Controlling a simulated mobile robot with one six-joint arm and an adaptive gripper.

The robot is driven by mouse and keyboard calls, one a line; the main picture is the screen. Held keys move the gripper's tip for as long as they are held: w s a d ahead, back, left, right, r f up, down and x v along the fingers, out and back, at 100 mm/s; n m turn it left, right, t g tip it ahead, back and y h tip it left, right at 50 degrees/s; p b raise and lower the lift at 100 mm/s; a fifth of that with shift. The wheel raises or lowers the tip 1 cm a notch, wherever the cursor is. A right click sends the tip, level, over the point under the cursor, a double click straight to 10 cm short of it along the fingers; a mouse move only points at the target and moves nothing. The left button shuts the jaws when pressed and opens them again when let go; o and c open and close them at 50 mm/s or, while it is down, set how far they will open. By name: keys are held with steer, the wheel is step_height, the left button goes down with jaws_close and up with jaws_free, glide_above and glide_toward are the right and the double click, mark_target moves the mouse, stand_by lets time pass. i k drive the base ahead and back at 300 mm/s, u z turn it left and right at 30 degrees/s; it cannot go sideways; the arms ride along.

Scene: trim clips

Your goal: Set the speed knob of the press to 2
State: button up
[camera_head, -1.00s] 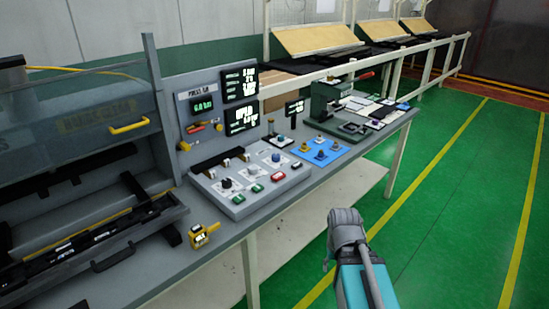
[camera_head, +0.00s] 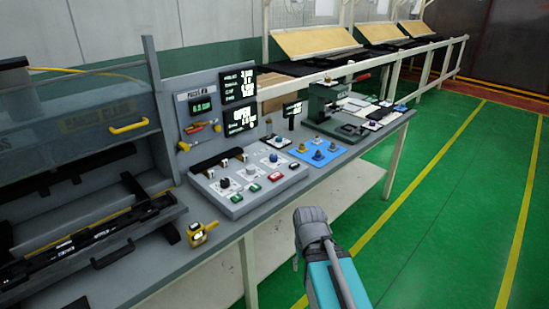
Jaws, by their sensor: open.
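The press control panel (camera_head: 233,210) is a grey sloped box on the bench, left of centre. It carries a row of knobs on white dial plates: a dark knob (camera_head: 224,183), a middle grey knob (camera_head: 249,170) and a blue knob (camera_head: 273,158). Their labels and pointer settings are too small to read. Green-lit displays (camera_head: 239,85) stand on the upright board behind it. My arm, teal with a rounded grey end (camera_head: 312,224), is at lower centre, over the floor in front of the bench and apart from the panel. No gripper fingers can be made out.
A yellow tape measure (camera_head: 199,234) lies by the panel's front left. The guarded press (camera_head: 80,130) stands at left. A blue mat (camera_head: 330,146) with several knobs and a green machine (camera_head: 325,100) are to the right. The green floor (camera_head: 430,220) is clear.

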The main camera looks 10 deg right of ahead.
mark_target(273, 158)
steer(key=u, duration=0.1)
steer(key=i, duration=1)
steer(key=z, duration=0.1)
